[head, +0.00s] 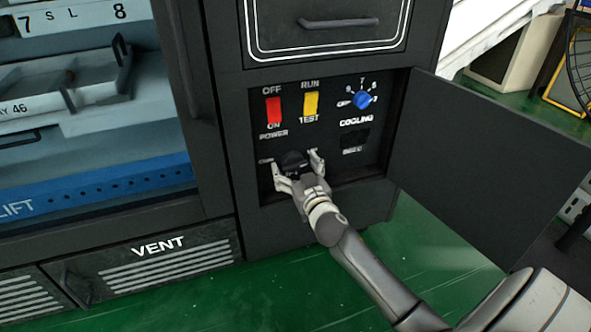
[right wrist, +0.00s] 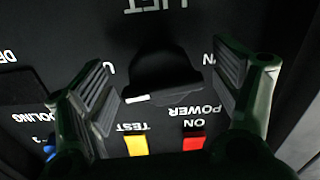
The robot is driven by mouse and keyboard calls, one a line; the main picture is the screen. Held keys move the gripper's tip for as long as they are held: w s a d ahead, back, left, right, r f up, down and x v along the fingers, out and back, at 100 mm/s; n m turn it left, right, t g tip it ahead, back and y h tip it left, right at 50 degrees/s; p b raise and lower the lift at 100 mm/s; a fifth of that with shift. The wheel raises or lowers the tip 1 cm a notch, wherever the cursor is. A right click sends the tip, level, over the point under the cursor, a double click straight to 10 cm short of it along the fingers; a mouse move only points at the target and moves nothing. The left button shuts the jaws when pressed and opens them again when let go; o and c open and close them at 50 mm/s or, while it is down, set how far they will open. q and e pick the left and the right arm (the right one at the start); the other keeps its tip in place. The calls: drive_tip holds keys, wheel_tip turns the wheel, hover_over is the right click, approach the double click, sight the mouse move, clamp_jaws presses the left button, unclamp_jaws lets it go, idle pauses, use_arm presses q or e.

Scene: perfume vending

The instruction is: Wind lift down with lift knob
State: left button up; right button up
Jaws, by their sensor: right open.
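The black lift knob (head: 292,160) sits on the control panel below the red power switch. In the right wrist view the knob (right wrist: 165,75) has a white pointer line and lies between my fingers, below the upside-down LIFT label. My right gripper (head: 296,172) is open, with one finger on each side of the knob. In the right wrist view my right gripper (right wrist: 168,92) shows a gap between each finger pad and the knob. The blue lift platform (head: 100,188) shows at the bottom of the machine's bay. My left gripper is not in view.
The panel also holds the red power switch (head: 274,110), the yellow run/test switch (head: 311,104) and the blue cooling knob (head: 362,98). An open black door (head: 485,165) stands right of the panel, close to my right arm. Green floor (head: 430,250) lies below.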

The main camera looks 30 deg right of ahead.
drive_tip(key=shift+c, duration=0.4)
drive_tip(key=c, duration=0.9)
drive_tip(key=shift+c, duration=0.2)
drive_tip(key=shift+n+p, duration=0.3)
